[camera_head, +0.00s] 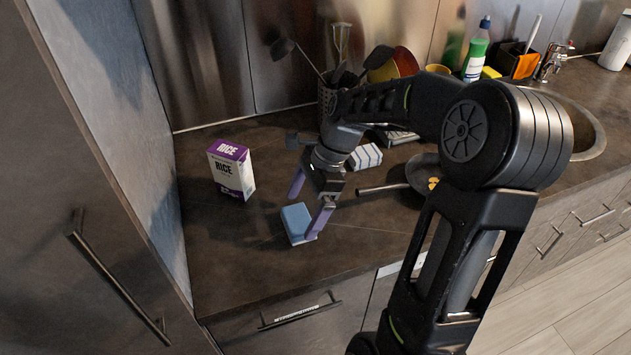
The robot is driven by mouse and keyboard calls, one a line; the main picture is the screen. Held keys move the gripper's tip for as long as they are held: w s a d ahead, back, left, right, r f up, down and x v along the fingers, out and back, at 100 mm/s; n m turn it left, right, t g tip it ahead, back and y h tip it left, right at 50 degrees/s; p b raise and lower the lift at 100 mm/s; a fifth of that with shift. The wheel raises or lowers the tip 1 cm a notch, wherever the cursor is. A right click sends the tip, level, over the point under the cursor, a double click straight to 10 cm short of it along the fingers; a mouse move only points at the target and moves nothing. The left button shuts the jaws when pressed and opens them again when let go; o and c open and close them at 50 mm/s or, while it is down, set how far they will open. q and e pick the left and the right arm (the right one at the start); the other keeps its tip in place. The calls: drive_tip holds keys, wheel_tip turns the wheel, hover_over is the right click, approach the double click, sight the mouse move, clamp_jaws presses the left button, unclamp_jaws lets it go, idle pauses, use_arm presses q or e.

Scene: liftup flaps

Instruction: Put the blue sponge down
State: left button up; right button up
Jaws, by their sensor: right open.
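The blue sponge (297,221), with a paler side, rests on the dark countertop (245,266) near its front edge. My right gripper (309,214) reaches in from the right, with its two purple fingers pointing down and spread apart. One finger is behind the sponge and the other is at its right side, overlapping it in the picture. I cannot tell whether that finger touches the sponge. My left gripper is not in view.
A purple and white rice box (231,170) stands left of the sponge. A striped cloth or sponge (364,157) and a pan (423,174) lie to the right. Utensils, a green bottle (475,55) and a sink (585,130) are farther back.

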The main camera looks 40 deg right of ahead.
drive_tip(key=v, duration=0.9)
drive_tip(key=shift+r, duration=0.3)
